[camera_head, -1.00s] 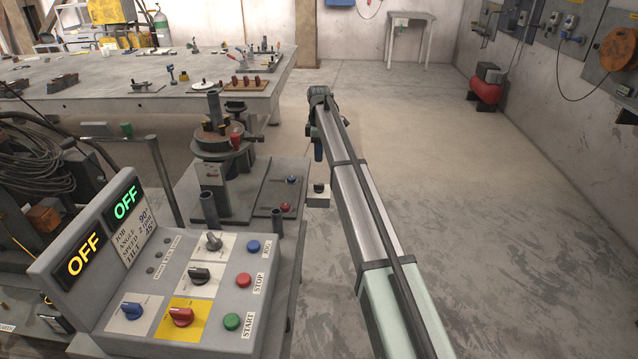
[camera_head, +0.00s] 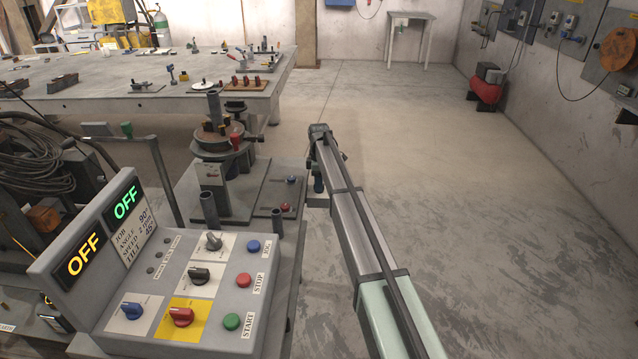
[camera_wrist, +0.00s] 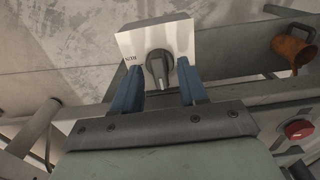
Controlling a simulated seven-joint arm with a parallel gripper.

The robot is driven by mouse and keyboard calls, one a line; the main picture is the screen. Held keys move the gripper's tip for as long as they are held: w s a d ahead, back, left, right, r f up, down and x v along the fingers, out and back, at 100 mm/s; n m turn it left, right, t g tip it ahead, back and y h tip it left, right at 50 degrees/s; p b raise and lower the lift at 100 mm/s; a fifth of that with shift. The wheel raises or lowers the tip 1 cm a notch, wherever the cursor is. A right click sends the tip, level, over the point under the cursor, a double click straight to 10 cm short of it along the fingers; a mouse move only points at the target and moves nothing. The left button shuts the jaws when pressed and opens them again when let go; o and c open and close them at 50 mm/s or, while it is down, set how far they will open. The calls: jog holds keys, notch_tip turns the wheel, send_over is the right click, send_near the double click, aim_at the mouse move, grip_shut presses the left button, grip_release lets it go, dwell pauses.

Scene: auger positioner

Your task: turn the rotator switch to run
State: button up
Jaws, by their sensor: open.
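The rotator switch is a dark grey knob (camera_wrist: 160,70) on a pale box (camera_wrist: 183,36) in the wrist view. The lettering left of the knob appears inverted and seems to read RUN. My gripper (camera_wrist: 158,66) has two blue fingers, apart, one on each side of the knob. I cannot tell whether either finger touches it. In the head view my gripper (camera_head: 318,178) is at the far end of my arm, over the switch box (camera_head: 317,201). There the knob is hidden and only a little of the box shows.
A control console (camera_head: 170,290) with several knobs and buttons stands at the front left, its two displays reading OFF. A positioner (camera_head: 218,145) stands left of my gripper.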

jog(key=shift+f, duration=0.2)
grip_shut()
dwell(0.3)
